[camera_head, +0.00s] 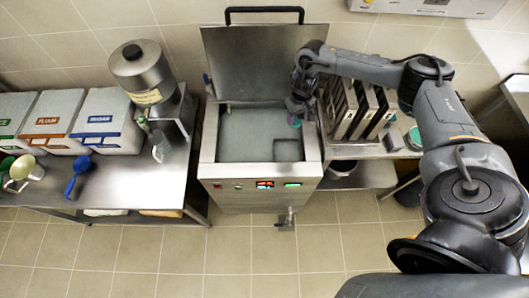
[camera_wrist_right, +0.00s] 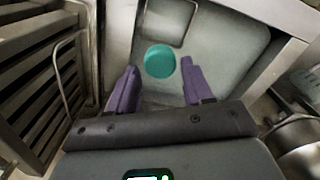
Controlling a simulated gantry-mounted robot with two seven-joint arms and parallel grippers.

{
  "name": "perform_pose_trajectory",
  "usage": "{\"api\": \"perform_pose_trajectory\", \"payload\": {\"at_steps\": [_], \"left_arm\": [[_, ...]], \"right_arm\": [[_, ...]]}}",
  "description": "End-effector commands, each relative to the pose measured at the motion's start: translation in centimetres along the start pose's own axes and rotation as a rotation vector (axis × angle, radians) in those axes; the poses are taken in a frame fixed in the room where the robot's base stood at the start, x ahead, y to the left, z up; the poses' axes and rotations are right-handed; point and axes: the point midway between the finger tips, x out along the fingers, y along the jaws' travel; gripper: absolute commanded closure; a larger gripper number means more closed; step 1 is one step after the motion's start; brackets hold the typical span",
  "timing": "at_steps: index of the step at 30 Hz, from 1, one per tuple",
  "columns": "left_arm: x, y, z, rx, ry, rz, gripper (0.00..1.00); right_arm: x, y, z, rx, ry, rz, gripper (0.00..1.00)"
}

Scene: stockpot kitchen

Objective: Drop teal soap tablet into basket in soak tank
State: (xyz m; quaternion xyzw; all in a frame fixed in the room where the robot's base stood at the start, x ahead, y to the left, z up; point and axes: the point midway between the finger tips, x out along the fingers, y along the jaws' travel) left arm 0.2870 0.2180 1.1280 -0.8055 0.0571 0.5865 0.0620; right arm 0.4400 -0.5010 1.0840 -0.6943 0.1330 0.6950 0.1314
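The teal soap tablet (camera_wrist_right: 160,61) is a round disc. In the wrist view it shows between and just beyond the purple fingertips of my right gripper (camera_wrist_right: 160,70), with a visible gap to the left finger. My right gripper is open. In the head view the gripper (camera_head: 293,117) and the tablet (camera_head: 296,122) are at the right side of the soak tank (camera_head: 210,150). The basket (camera_head: 287,141) is a square frame in the tank's front right corner; its rim also shows at the top of the wrist view (camera_wrist_right: 172,43). My left gripper is out of view.
The tank's lid (camera_head: 260,60) stands open behind it. A rack of upright dark panels (camera_head: 358,108) stands close on the right. A counter on the left holds a steel dispenser (camera_head: 142,70) and several labelled bins (camera_head: 108,120).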

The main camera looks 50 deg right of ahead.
Motion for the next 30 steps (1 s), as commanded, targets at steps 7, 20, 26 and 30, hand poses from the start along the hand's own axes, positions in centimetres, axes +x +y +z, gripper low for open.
{"api": "perform_pose_trajectory", "payload": {"at_steps": [7, 20, 26, 30], "left_arm": [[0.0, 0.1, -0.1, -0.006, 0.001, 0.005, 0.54], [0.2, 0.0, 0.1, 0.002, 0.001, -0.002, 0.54], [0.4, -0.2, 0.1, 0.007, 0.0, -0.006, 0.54], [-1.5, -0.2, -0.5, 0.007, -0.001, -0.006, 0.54]], "right_arm": [[0.0, 0.0, 0.0, 0.0, 0.0, 0.0, 0.29], [-2.2, -0.1, -0.1, -0.001, 0.004, -0.002, 0.29], [-5.8, 0.0, -0.1, -0.001, 0.004, -0.001, 0.29], [-8.6, 0.0, -0.1, 0.001, 0.004, 0.001, 0.29]]}}
